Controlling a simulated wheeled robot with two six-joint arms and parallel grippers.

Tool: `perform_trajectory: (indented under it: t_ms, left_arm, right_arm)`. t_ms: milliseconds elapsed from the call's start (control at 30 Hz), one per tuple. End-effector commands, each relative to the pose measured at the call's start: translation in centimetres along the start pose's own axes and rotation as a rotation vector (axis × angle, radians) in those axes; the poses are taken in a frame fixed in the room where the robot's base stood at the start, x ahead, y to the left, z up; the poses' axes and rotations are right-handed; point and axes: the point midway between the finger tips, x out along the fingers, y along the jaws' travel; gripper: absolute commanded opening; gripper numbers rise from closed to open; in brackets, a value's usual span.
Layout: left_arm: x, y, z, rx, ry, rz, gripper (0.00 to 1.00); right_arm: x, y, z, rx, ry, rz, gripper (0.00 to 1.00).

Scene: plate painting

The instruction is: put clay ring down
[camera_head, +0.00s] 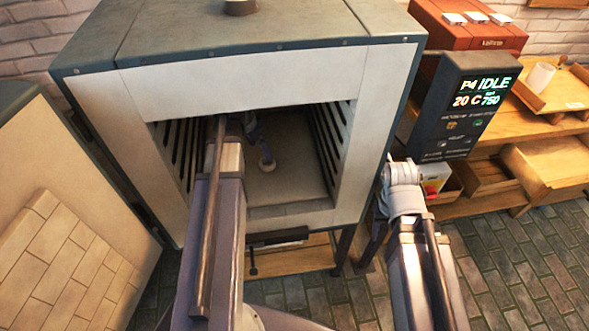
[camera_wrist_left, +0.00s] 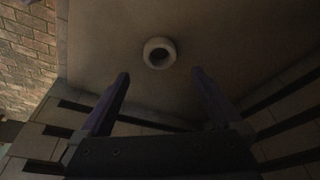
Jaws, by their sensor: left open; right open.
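The clay ring (camera_wrist_left: 160,53) is a small pale ring lying flat on the kiln floor (camera_wrist_left: 110,40) in the left wrist view. My left gripper (camera_wrist_left: 163,84) is open, its two dark fingers apart and empty, with the ring beyond the fingertips and between their lines. In the head view my left arm reaches through the open front of the kiln (camera_head: 385,85), and one finger shows inside above the floor. The arm hides much of this gripper there. My right gripper (camera_head: 403,172) is open and empty outside the kiln, right of its opening.
The kiln door (camera_head: 70,260) stands open at the left, lined with brick. Slotted side walls (camera_head: 328,140) flank the chamber closely. A control panel (camera_head: 470,105) reading IDLE is on the right. Wooden shelves (camera_head: 545,160) with a white cup (camera_head: 540,77) stand farther right.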

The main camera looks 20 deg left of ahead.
Motion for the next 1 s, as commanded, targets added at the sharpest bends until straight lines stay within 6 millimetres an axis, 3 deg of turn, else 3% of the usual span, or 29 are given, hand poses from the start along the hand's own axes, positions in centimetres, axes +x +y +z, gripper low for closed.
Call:
perform_trajectory:
  t_ms: [67, 167, 267, 400, 500, 633, 800, 1000]
  left_arm:
    - [0.1, 0.4, -0.1, 0.001, -0.003, 0.002, 1.00]
    - [0.4, 3.0, -0.9, 0.003, -0.025, 0.014, 1.00]
    - [1.0, 8.1, -2.1, -0.001, -0.072, 0.029, 1.00]
    - [1.5, 17.0, -3.0, -0.019, -0.163, 0.031, 1.00]
    - [1.6, 22.6, -2.7, -0.033, -0.222, 0.012, 1.00]
    - [1.3, 28.4, -1.6, -0.052, -0.281, -0.028, 1.00]
    - [0.8, 32.8, -0.2, -0.073, -0.321, -0.079, 1.00]
    - [0.6, 34.5, 0.4, -0.086, -0.334, -0.105, 1.00]
  right_arm:
    - [0.0, 0.0, 0.0, 0.000, 0.000, 0.000, 0.50]
    - [0.0, 0.0, 0.0, 0.000, 0.000, 0.000, 0.50]
    - [0.0, 0.0, 0.0, 0.000, 0.000, 0.000, 0.50]
    - [0.0, 0.0, 0.0, 0.000, 0.000, 0.000, 0.50]
    - [0.0, 0.0, 0.0, 0.000, 0.000, 0.000, 0.50]
    - [0.0, 0.0, 0.0, 0.000, 0.000, 0.000, 0.50]
    - [0.0, 0.0, 0.0, 0.000, 0.000, 0.000, 0.50]
    - [0.0, 0.0, 0.0, 0.000, 0.000, 0.000, 0.50]
